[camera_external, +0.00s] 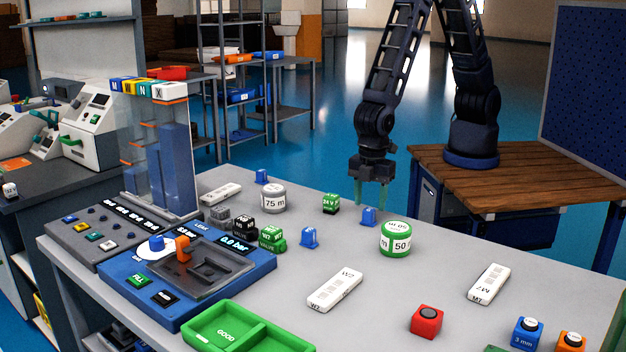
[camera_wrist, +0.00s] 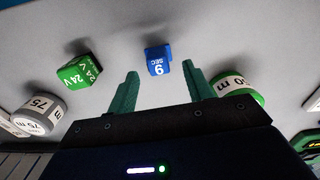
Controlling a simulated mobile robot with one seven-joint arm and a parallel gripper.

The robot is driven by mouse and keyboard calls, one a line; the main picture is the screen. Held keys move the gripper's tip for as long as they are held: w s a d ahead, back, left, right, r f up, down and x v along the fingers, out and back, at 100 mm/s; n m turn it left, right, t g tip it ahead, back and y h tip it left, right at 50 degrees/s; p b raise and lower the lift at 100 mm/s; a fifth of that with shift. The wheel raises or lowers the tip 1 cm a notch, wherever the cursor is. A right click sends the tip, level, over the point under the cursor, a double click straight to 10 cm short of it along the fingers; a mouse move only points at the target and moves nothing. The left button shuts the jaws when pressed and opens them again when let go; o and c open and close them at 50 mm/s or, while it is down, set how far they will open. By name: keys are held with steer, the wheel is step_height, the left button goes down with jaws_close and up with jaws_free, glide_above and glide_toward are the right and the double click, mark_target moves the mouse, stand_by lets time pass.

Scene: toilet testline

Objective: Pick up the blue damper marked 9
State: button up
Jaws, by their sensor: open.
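The blue damper marked 9 (camera_wrist: 158,60) stands on the grey table top; its "9 SEC" label shows in the wrist view. It is the small blue piece (camera_external: 369,217) between the green 24 V cube and the green-and-white round piece in the external view. My gripper (camera_external: 369,206) points down above and close to it. In the wrist view my gripper (camera_wrist: 160,68) is open, with one green finger to each side of the damper and slightly short of it. Nothing is held. The exact height gap is hard to tell.
The green 24 V cube (camera_wrist: 79,75) and the green-ringed round piece (camera_wrist: 237,89) flank the damper. A 75 m round piece (camera_external: 273,198) and two other blue pieces (camera_external: 309,237) (camera_external: 262,176) stand on the table (camera_external: 420,275).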

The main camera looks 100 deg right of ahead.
mark_target(369, 210)
steer(key=shift+d+f, duration=0.1)
steer(key=shift+f, duration=1.9)
steer(key=c, duration=1.1)
steer(key=shift+o, duration=0.2)
steer(key=shift+r, duration=0.1)
